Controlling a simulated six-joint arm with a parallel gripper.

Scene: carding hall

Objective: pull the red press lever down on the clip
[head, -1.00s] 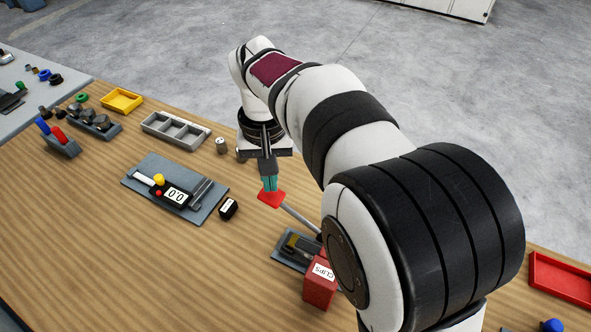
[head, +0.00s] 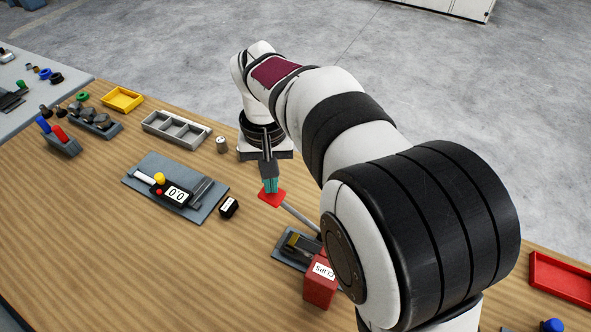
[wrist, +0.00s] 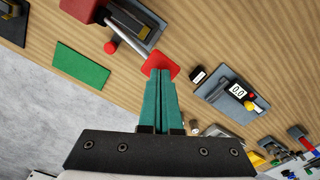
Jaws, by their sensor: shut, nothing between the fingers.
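The press lever is a grey rod ending in a flat red pad (head: 272,198). It slopes up and away from a dark press base (head: 290,250) that bears a small dark clip part with a brass-coloured piece. My gripper (head: 270,187) is shut and empty, with its teal fingertips at the red pad. In the wrist view the closed fingertips (wrist: 160,75) overlap the red pad (wrist: 160,60). I cannot tell whether they press on it or hover just above. My arm hides part of the press's right side.
A red box marked CLIPS (head: 320,285) stands right beside the press. A small black block (head: 229,207) and a grey board with a 0.0 display (head: 177,194) lie to the left. A green mat (wrist: 80,68) shows in the wrist view. Bare wood lies at the front left.

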